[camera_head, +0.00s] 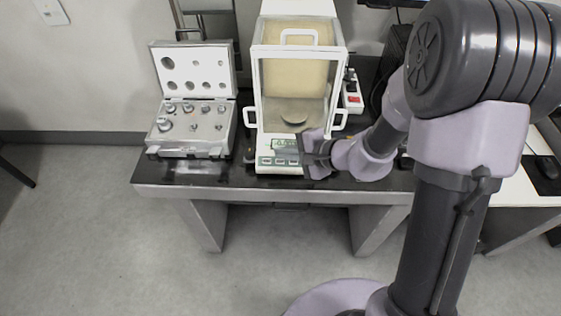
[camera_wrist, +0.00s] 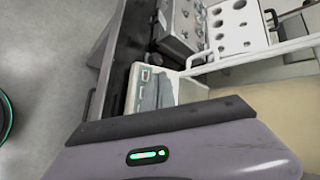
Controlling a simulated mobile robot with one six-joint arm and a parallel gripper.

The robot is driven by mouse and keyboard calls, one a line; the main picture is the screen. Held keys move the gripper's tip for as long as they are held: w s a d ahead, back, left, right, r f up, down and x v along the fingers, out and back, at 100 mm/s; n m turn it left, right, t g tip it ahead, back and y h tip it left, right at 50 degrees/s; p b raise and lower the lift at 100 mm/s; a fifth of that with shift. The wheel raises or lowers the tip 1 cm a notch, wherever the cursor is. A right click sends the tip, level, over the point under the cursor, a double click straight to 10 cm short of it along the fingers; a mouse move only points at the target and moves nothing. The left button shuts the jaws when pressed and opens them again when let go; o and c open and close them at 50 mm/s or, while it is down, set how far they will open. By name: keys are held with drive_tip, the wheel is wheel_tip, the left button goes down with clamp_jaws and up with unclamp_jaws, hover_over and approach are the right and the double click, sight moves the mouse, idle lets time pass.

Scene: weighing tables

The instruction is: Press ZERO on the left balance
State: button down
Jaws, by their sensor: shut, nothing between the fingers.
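The balance (camera_head: 259,108) stands on the dark table with its glass draft shield upright and a round pan (camera_head: 294,116) inside. Its front panel (camera_head: 266,161) carries a green display (camera_head: 285,142) and a row of keys below it. My gripper (camera_head: 307,153) is shut and empty at the right part of this panel, covering some of it. I cannot tell whether it touches a key. In the wrist view the panel (camera_wrist: 141,88) shows beyond my gripper's dark edge, with a few keys visible at its left. The key labels are too small to read.
An open case of weights (camera_head: 190,147) stands left of the balance, its lid raised. A power strip with a red switch (camera_head: 353,100) lies to the right behind. The table's front edge (camera_head: 230,190) is close in front of the panel.

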sight(280, 161)
drive_tip(key=f+b, duration=0.1)
drive_tip(key=w+f, duration=0.1)
drive_tip(key=f, duration=0.1)
drive_tip(key=f+b, duration=0.1)
drive_tip(key=f, duration=0.1)
drive_tip(key=shift+w+b, duration=0.35)
drive_tip(key=shift+w+f+b, duration=0.2)
drive_tip(key=shift+f+b, duration=0.1)
drive_tip(key=shift+b, duration=0.05)
idle(1.4)
drive_tip(key=shift+w+f+b, duration=0.15)
drive_tip(key=shift+f+b, duration=0.25)
drive_tip(key=shift+b, duration=0.3)
drive_tip(key=shift+w+f+b, duration=0.1)
drive_tip(key=shift+f+b, duration=0.2)
drive_tip(key=shift+b, duration=0.2)
drive_tip(key=shift+r, duration=0.1)
idle(0.5)
drive_tip(key=shift+s+r, duration=0.25)
drive_tip(key=shift+r, duration=0.4)
